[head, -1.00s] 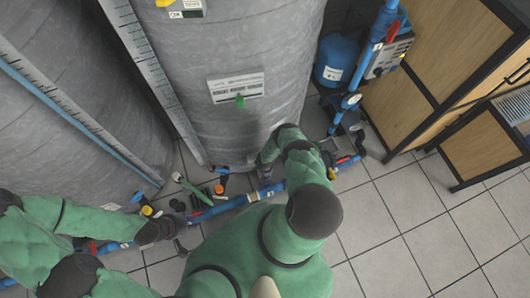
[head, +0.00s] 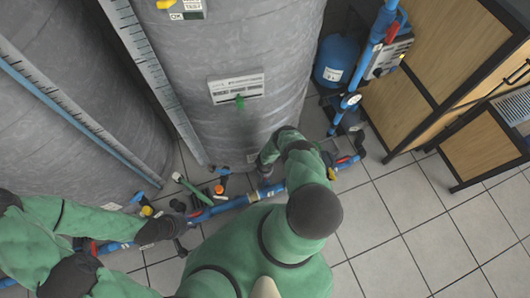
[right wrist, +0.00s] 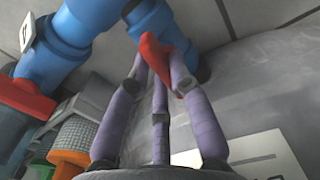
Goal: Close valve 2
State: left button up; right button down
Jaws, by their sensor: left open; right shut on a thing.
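A valve with a red lever (right wrist: 158,60) sits on a blue pipe in the right wrist view. My right gripper (right wrist: 165,75) is shut on the red lever, its purple fingers on either side of it. In the head view my right gripper (head: 264,175) is low at the foot of the middle grey tank, mostly hidden by my own arm, and the lever is hidden there. No number is legible on the valve. My left gripper (head: 183,232) is open and empty beside the floor piping.
Blue piping (head: 230,205) runs along the floor in front of the grey tanks (head: 240,60). A second red handle (right wrist: 25,100) is close by in the wrist view. A blue vessel (head: 336,60) and a wooden cabinet (head: 430,60) stand right. The tiled floor at lower right is clear.

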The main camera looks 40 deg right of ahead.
jog(key=m+p, duration=0.1)
jog(key=m, duration=0.2)
jog(key=shift+a, duration=0.15)
jog(key=m+p, duration=0.1)
jog(key=m, duration=0.7)
jog(key=shift+a, duration=0.2)
jog(key=m, duration=0.6)
jog(key=shift+w, duration=0.15)
jog(key=c, duration=1.1)
grip_release()
